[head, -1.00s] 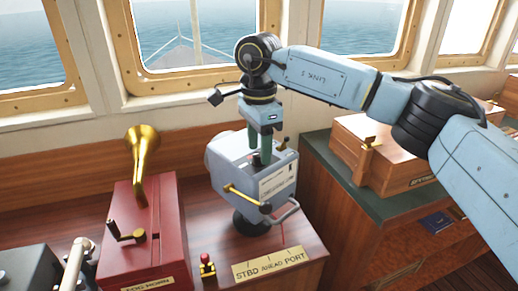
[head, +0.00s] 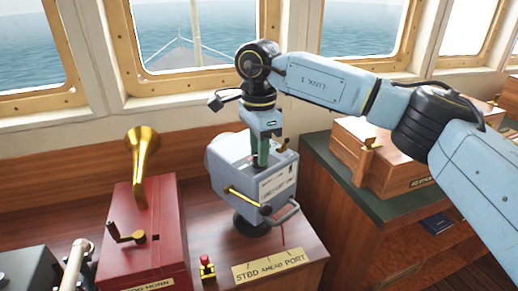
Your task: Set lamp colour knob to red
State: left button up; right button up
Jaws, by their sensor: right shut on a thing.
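The grey signal lamp (head: 235,172) stands on a dark round base on the wooden console, with a label on its right-hand face and a brass lever on its front. My right gripper (head: 262,162) points straight down at the top of the lamp. Its green fingers are shut on the small colour knob there, which they hide almost wholly. I cannot read the knob's setting or its colour marks. My left gripper is not in view.
A red fog horn box (head: 140,235) with a brass horn (head: 143,150) stands left of the lamp. A small red button (head: 206,262) and a brass STBD AHEAD PORT plate (head: 268,266) are in front. A wooden box (head: 385,160) sits on the right cabinet.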

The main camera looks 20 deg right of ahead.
jog(key=m, duration=0.3)
jog(key=shift+p, duration=0.35)
jog(key=m, duration=0.3)
jog(key=shift+m+p, duration=0.3)
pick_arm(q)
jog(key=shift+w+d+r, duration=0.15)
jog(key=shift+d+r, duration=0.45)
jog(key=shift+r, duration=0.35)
pick_arm(e)
jog(key=m, duration=0.4)
jog(key=shift+m, duration=0.7)
jog(key=o, duration=1)
jog(key=shift+r, duration=0.1)
